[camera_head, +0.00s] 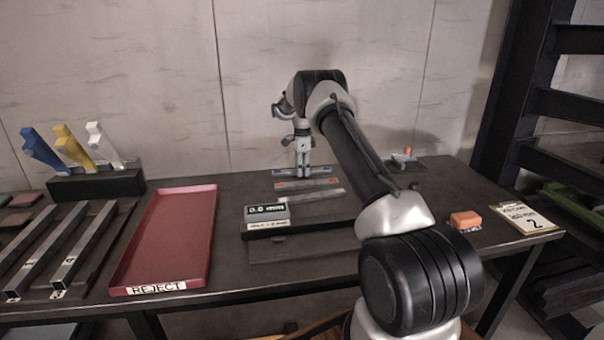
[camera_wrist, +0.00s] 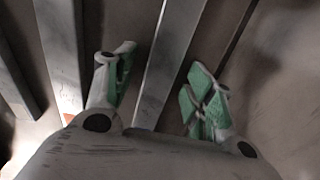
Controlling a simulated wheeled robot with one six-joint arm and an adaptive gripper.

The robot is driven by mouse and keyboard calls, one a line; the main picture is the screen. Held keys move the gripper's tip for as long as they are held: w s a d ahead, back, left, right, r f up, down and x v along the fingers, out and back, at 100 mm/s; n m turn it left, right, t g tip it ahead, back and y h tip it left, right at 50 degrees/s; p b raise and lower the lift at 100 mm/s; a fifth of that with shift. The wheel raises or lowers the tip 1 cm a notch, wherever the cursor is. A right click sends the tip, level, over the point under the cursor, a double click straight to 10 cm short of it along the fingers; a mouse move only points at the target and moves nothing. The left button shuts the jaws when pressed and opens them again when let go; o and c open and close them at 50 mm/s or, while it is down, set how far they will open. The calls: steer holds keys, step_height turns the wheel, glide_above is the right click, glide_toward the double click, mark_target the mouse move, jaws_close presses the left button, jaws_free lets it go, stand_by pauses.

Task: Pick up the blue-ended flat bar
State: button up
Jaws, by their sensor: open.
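The blue-ended flat bar (camera_head: 281,172) lies at the back of the table in the head view, the farthest of several parallel bars. My gripper (camera_head: 303,174) points down over the middle of this bar and covers part of it. In the wrist view my gripper (camera_wrist: 163,88) is open, with green-padded fingers on either side of a grey bar (camera_wrist: 170,58).
An orange-ended bar (camera_head: 289,185) and a plain bar (camera_head: 325,194) lie nearer the front. A display box (camera_head: 267,212) stands in front of them. A red reject tray (camera_head: 205,240) is at left. An orange block (camera_head: 465,219) is at right.

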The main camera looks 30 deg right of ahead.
jaws_close()
steer(key=shift+r, duration=0.15)
